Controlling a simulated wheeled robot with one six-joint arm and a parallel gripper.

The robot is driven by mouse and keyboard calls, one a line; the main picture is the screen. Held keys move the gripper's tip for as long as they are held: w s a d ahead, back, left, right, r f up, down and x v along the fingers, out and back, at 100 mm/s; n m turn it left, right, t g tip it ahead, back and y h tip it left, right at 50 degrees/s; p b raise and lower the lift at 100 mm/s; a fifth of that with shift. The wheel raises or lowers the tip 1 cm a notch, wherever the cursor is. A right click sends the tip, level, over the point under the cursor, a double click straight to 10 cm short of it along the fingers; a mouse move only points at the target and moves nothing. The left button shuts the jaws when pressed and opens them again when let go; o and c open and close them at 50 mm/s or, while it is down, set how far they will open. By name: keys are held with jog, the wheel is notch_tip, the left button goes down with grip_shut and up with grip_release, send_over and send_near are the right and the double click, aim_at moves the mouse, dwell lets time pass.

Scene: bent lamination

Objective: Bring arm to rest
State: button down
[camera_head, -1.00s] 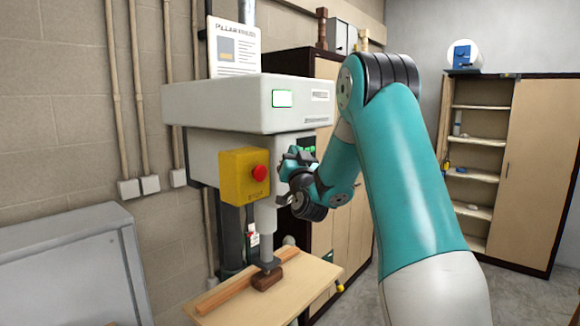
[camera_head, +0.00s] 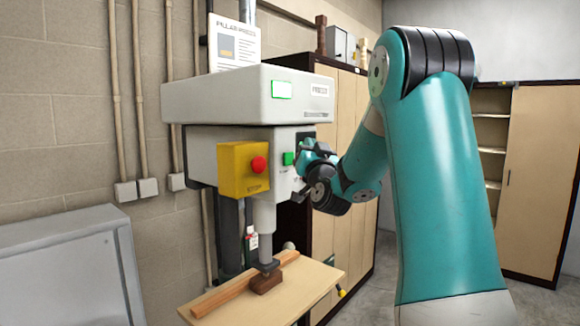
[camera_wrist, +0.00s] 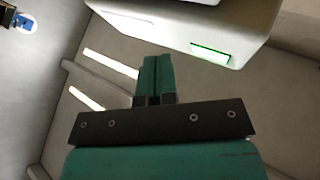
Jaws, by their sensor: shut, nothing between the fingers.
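My teal arm fills the right of the head view, bent at a black-ringed joint at the top. My gripper (camera_head: 306,158) is at the front of the pillar press (camera_head: 240,100), just right of its green button (camera_head: 288,158); whether it touches the press cannot be told. In the wrist view the gripper's teal fingers (camera_wrist: 153,82) lie together with nothing between them. The press head with its lit green-edged display (camera_wrist: 211,53) is above and to the right there.
A yellow box with a red stop button (camera_head: 258,164) is on the press front. Below, the ram stands over a brown block and wooden strip (camera_head: 235,292) on the press table (camera_head: 310,285). Wooden cabinets (camera_head: 345,120) stand behind; a grey cabinet (camera_head: 60,260) is at left.

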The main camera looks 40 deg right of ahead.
dwell(0.7)
jog(key=w+a+f+n+g+y+b, duration=0.1)
jog(key=a+f+n+g+y+b, duration=0.15)
jog(key=a+f+y, duration=0.55)
jog(key=a+f+n+g+y+b, duration=0.2)
jog(key=a+f+n+y, duration=0.15)
jog(key=a, duration=0.85)
jog(key=w+a+f+n+g+y+b, duration=0.1)
jog(key=a+f+n+g+y+b, duration=0.3)
jog(key=a, duration=0.6)
jog(key=s+a+f+n+g+y+b, duration=0.25)
jog(key=s+a+f+g, duration=0.25)
jog(key=s+a+f, duration=0.7)
jog(key=s+f+n+g+b, duration=0.1)
jog(key=s+f+n+g, duration=0.1)
jog(key=s, duration=0.5)
jog(key=s+f+n+g+h, duration=0.1)
jog(key=s+f+g, duration=0.1)
jog(key=s+g, duration=0.2)
jog(key=s, duration=0.3)
jog(key=shift+s+a+n+b, duration=0.25)
jog(key=shift+s+n+b, duration=0.1)
jog(key=shift+s+b, duration=0.05)
